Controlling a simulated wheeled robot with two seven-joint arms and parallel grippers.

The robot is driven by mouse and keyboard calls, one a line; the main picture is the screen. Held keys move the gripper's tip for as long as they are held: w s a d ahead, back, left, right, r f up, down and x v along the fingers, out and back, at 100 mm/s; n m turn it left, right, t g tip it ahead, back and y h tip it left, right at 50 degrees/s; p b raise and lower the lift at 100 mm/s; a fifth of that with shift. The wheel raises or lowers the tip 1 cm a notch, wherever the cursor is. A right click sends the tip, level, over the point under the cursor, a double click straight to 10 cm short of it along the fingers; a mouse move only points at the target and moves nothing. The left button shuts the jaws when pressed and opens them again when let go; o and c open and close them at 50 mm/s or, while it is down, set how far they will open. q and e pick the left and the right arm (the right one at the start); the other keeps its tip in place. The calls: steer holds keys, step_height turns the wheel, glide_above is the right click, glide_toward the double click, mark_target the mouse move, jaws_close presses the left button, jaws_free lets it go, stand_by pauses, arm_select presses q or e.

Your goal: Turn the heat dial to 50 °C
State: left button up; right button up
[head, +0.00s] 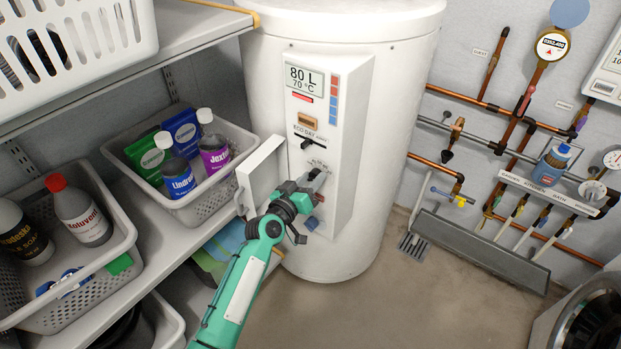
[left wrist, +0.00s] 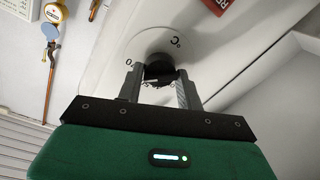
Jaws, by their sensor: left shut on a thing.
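The heat dial (left wrist: 160,68) is a dark round knob on a pale plate with a "°C" mark, seen in the left wrist view. My left gripper (left wrist: 161,88) is shut on it, with one finger on each side. In the head view my left gripper (head: 314,178) reaches the front panel of the white boiler (head: 395,110) and mostly hides the dial. The boiler's display (head: 304,80) reads 80 L and 70 °C. The dial's pointer and most of its scale cannot be read. My right gripper is not in view.
An open white panel door (head: 260,172) stands just left of my gripper. Shelves with a basket of bottles (head: 205,205) are on the left. Copper pipes (head: 465,100) and valves cover the right wall.

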arm_select(q)
steer(key=n+p, duration=0.2)
steer(key=n, duration=0.4)
steer(key=shift+r, duration=0.1)
steer(key=shift+w+n+g+p, duration=0.1)
steer(key=shift+n+g+p, duration=0.4)
steer(key=shift+n, duration=1.2)
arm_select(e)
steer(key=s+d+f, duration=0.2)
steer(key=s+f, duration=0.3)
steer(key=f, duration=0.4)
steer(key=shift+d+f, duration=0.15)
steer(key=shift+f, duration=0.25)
arm_select(q)
steer(key=o, duration=0.9)
steer(key=shift+o, duration=0.2)
steer(key=shift+a, duration=0.1)
steer(key=f+v, duration=0.1)
steer(key=v, duration=1.2)
steer(key=shift+s+a+r, duration=0.2)
steer(key=shift+s+a, duration=0.05)
steer(key=shift+s, duration=0.15)
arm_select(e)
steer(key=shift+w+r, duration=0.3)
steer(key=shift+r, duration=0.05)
